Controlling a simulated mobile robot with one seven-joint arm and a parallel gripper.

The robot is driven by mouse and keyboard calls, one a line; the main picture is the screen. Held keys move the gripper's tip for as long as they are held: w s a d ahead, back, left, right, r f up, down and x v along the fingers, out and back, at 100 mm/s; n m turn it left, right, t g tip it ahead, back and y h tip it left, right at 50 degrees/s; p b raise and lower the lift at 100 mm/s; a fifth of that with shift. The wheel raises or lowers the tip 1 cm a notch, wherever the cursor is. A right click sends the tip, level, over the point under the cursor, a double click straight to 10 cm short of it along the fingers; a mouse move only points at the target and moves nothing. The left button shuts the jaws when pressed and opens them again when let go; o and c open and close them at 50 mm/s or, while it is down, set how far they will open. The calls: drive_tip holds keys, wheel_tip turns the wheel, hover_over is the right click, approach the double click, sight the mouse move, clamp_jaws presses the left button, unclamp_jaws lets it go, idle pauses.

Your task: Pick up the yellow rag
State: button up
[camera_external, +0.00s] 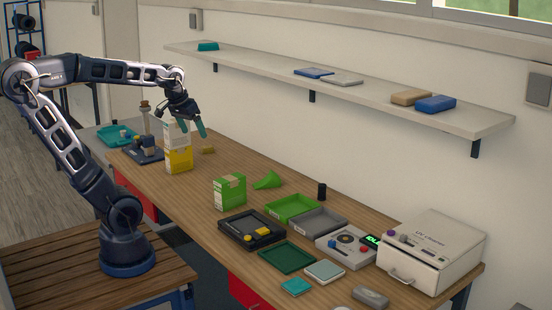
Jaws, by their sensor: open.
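My gripper (193,127) is open, its teal fingers pointing down above the far part of the wooden table, beside and partly in front of a white and yellow carton (179,160). A small dull yellow piece (207,150) lies on the table just right of that carton, below and slightly right of the fingers. A brighter yellow piece (263,231) lies in a black tray (235,234) nearer the middle. Both are too small to tell which is the yellow rag. Nothing shows between the fingers.
A green carton (229,191), green funnel (267,180), green bin (292,207) and grey bin (318,222) stand mid-table. A white box-shaped machine (431,250) is at the right end. A wall shelf (370,89) runs above the table. Bare wood lies right of the small dull yellow piece.

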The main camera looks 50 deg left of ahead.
drive_tip(key=w+a+n, duration=0.4)
drive_tip(key=w+a, duration=0.5)
drive_tip(key=w, duration=0.5)
drive_tip(key=n+g+y, duration=0.3)
drive_tip(key=n+y, duration=0.1)
drive_tip(key=n, duration=0.5)
hover_over(207, 147)
drive_tip(key=d, duration=0.3)
wheel_tip(207, 147, down, 24)
drive_tip(key=x, duration=0.7)
drive_tip(key=s+x, duration=0.1)
drive_tip(key=x, duration=0.2)
drive_tip(key=shift+d+f, duration=0.1)
drive_tip(key=shift+f, duration=0.2)
drive_tip(key=c, duration=1)
